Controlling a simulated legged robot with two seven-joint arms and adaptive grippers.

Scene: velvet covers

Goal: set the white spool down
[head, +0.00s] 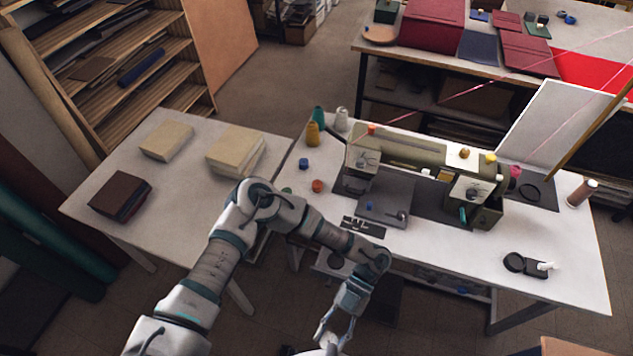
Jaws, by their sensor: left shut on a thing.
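My left gripper (333,328) hangs low at the bottom middle of the head view, in front of the sewing table's near edge. It is shut on a white thing (330,344), which looks like the white spool; the bottom edge of the picture cuts it off, so its shape is mostly hidden. The sewing table (440,258) has its bare white top beyond and to the right of the gripper. Another whitish cone of thread (341,119) stands at that table's far left corner. My right gripper is out of view.
A sewing machine (420,160) fills the table's middle. Orange (313,133) and green cones, a brown spool (581,193) and a black holder (527,265) stand around it. The front middle is clear. A left table (165,200) bears cream blocks and a dark book.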

